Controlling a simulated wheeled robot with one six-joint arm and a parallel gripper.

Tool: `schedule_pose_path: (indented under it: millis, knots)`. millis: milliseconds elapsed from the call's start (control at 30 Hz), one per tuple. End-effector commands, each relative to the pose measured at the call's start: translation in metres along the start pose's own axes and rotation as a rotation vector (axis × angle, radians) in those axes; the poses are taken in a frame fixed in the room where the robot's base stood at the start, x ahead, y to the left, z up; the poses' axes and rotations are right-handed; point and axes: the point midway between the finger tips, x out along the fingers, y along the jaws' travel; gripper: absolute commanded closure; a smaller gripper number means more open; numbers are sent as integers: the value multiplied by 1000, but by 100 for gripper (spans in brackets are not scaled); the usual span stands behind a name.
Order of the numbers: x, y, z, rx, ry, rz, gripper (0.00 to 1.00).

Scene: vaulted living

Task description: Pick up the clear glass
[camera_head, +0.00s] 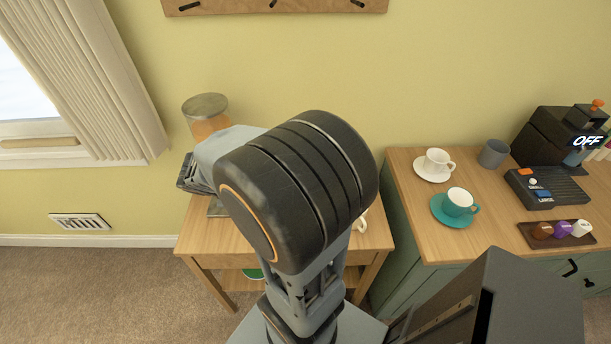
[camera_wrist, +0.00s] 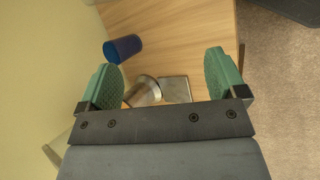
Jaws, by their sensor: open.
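I cannot pick out the clear glass for certain in either view. In the wrist view my gripper (camera_wrist: 162,76) is open, its two green pads wide apart with nothing held between them. Past the pads is the wooden side table (camera_wrist: 190,45). A shiny silvery round piece (camera_wrist: 143,91) and a flat grey square piece (camera_wrist: 175,90) show between the fingers, partly hidden by the gripper's bar. A faint see-through edge (camera_wrist: 60,143) shows at lower left. In the head view my arm hides much of the side table (camera_head: 212,238).
A dark blue cup (camera_wrist: 123,48) lies or stands beyond the left finger. A lidded dispenser (camera_head: 205,115) stands behind my arm. A white mug (camera_head: 361,223) is partly hidden. The right counter (camera_head: 412,200) holds a white cup (camera_head: 436,162), teal cup (camera_head: 459,202), grey cup (camera_head: 493,153) and coffee machine (camera_head: 548,140).

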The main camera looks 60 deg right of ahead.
Motion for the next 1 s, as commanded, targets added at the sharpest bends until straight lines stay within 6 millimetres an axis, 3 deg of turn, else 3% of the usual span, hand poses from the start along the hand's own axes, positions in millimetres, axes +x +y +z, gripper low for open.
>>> schedule_pose_path:
  millis: [33,100,233,400,600,1000]
  knots:
    - [24,13,3,-104,-100,47,5]
    - [49,32,5,-257,-211,121,0]
    - [92,60,5,-524,-372,222,0]
    - [136,80,0,-788,-494,300,0]
    - [166,90,-4,-947,-547,343,0]
    - [222,125,13,-974,-554,351,0]
